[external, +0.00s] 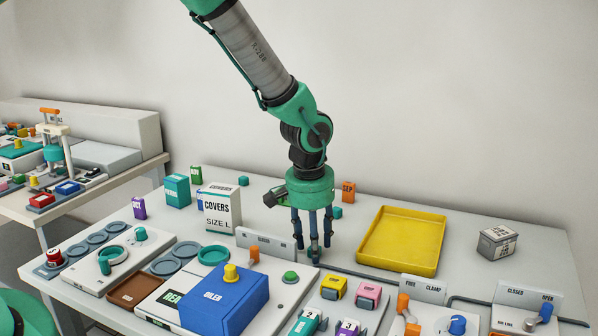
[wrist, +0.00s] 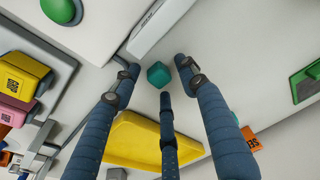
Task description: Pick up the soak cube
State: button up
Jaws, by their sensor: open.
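In the wrist view a small teal cube (wrist: 158,75) sits on the pale tabletop between the fingertips, with no readable label. I take it for the soak cube, but cannot confirm the name. My gripper (wrist: 158,78) is open and empty, its three dark blue fingers spread around the cube, with no clear contact. In the external view my gripper (external: 314,250) points straight down, low over the table, left of the yellow tray. The cube between the fingers cannot be made out there. Another small teal block (external: 337,212) shows behind the gripper.
The yellow tray (external: 372,262) lies right of my gripper, an orange box (external: 348,192) behind it. A low panel (external: 262,243) stands close on the left. The blue box (external: 225,305) and pink block (external: 368,294) are in front.

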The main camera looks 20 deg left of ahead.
jog(key=shift+c, duration=0.5)
jog(key=c, duration=0.7)
jog(key=shift+r, duration=0.1)
notch_tip(320, 180, up, 10)
jog(key=p, duration=0.2)
dwell(0.6)
